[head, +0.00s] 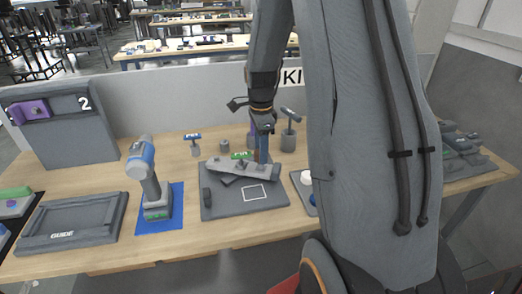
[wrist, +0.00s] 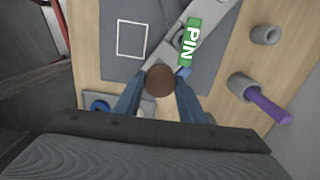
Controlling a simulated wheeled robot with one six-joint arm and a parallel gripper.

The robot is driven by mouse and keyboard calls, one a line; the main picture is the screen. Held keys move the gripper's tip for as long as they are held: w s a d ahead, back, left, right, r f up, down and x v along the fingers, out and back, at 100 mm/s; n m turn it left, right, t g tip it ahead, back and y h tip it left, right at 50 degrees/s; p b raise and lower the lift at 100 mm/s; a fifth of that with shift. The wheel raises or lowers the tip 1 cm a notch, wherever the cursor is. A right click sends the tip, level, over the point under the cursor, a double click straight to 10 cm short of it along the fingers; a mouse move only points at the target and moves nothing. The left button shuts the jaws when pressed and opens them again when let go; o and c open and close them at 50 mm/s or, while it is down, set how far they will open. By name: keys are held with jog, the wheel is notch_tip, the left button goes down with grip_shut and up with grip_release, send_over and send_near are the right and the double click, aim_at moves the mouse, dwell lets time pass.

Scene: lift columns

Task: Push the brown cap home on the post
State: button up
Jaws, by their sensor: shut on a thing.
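The brown cap (wrist: 160,80) is round and sits between the two blue fingertips of my gripper (wrist: 160,84) in the wrist view. My gripper (head: 262,146) is shut on it, over the right end of a light grey bar (head: 228,172) on a dark grey board (head: 222,207). The bar also shows in the wrist view (wrist: 166,48), running away from the cap. The post is hidden beneath the cap and fingers. I cannot tell how far the cap is seated on it.
A grey cup holding a purple rod (wrist: 268,104) and a small grey cylinder (wrist: 266,34) stand nearby. A grey pipe with a blue band (head: 146,178) stands on a blue mat to the left. A grey panel (head: 200,91) closes the back.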

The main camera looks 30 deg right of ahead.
jog(key=shift+f, duration=0.65)
dwell(2.1)
jog(key=o, duration=1.6)
jog(key=shift+r+p, duration=0.9)
jog(key=shift+r, duration=0.25)
jog(key=shift+r+p, duration=1.7)
jog(key=shift+r, duration=0.8)
grip_shut()
